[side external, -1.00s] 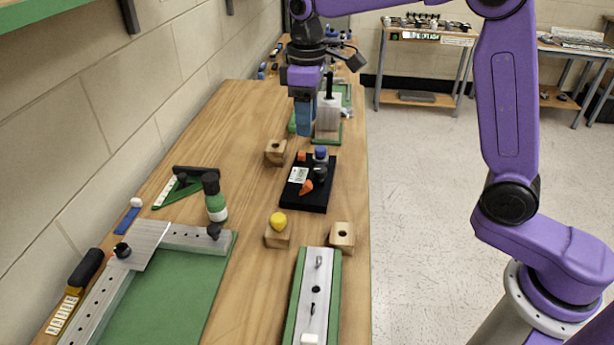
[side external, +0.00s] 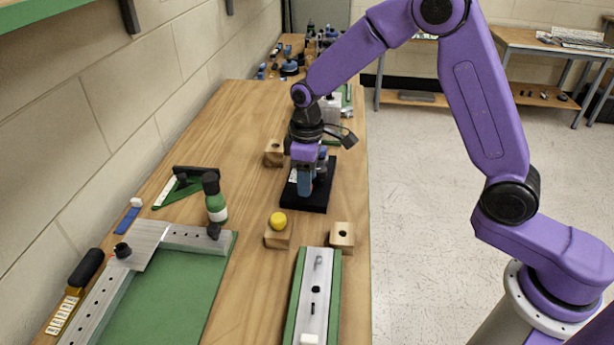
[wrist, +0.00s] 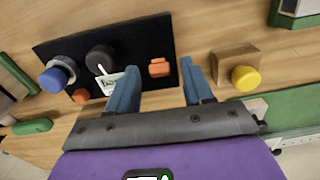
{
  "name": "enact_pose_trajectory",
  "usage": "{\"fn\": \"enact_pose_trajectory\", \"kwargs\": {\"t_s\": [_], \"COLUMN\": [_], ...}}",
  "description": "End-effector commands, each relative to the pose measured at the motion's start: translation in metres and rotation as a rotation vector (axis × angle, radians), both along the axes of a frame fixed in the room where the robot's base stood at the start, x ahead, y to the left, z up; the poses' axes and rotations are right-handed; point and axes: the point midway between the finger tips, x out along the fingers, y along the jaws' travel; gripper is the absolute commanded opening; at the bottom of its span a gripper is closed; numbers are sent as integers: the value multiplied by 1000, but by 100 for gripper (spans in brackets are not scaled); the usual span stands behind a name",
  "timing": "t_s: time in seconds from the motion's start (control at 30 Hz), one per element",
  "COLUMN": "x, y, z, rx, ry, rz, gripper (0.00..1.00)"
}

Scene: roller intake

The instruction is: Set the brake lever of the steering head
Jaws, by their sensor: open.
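The steering head is a black plate (side external: 312,207) on the bench; it also shows in the wrist view (wrist: 140,38).
A wooden block with a yellow knob (side external: 278,221) stands just in front of the plate, near my fingers in the wrist view. A holed wooden block (side external: 342,238) and a green-sided rail (side external: 316,290) lie nearer the camera. A green bottle (side external: 215,200) stands left.

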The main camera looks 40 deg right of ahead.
Motion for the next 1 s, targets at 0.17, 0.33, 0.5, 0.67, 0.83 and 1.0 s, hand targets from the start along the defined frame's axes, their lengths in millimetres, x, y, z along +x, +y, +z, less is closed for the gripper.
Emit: {"fn": "enact_pose_trajectory", "kwargs": {"t_s": [0.17, 0.33, 0.5, 0.67, 0.83, 1.0], "x": [0, 0, 0, -1, -5, -9], "y": [0, 0, 0, -1, -4, -6], "z": [-2, -2, -1, -2, -4, -6], "rx": [0, 0, 0, 13, 70, 142], "ry": [0, 0, 0, -12, -73, -149], "rz": [0, 0, 0, 0, 0, 0], "gripper": [51, 32, 0, 0, 0, 0]}}
